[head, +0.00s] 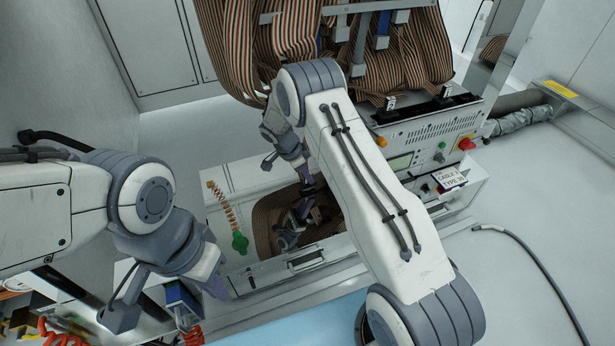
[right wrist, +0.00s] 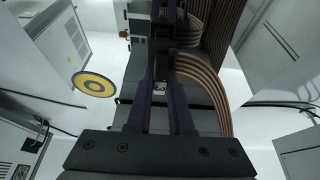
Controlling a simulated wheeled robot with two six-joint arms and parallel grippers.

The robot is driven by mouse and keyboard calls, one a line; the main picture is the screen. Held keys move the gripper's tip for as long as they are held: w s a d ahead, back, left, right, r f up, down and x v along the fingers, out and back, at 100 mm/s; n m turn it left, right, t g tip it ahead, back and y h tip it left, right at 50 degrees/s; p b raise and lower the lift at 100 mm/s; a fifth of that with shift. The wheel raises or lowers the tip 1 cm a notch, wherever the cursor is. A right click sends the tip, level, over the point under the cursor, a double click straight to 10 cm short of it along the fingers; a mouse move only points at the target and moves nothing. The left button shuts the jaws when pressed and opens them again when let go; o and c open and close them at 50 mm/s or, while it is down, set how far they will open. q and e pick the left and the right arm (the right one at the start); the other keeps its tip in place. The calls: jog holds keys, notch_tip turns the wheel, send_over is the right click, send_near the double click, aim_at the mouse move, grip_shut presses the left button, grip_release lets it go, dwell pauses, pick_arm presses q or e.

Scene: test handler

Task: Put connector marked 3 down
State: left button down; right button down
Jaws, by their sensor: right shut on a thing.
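My right gripper (right wrist: 160,80) is shut on the connector marked 3 (right wrist: 158,89), whose small pale label with a 3 shows between the two dark fingers in the right wrist view. A brown striped ribbon cable (right wrist: 205,75) runs beside the fingers there. In the head view my right gripper (head: 307,182) points down over the open drawer (head: 308,260) at the front of the handler; the connector is too small and shaded to make out there. My left gripper (head: 168,302) is at the lower left, its fingers apart and apparently empty.
Striped ribbon cables (head: 385,60) hang over the handler's top. Its control panel (head: 432,140) has a red knob and a cable tag (head: 451,178) beside it. A green handle on a coiled cord (head: 239,242) is left of the drawer. A black cable (head: 535,262) lies on the right.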

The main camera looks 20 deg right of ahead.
jog(key=shift+f, duration=0.2)
jog(key=c, duration=0.8)
grip_release()
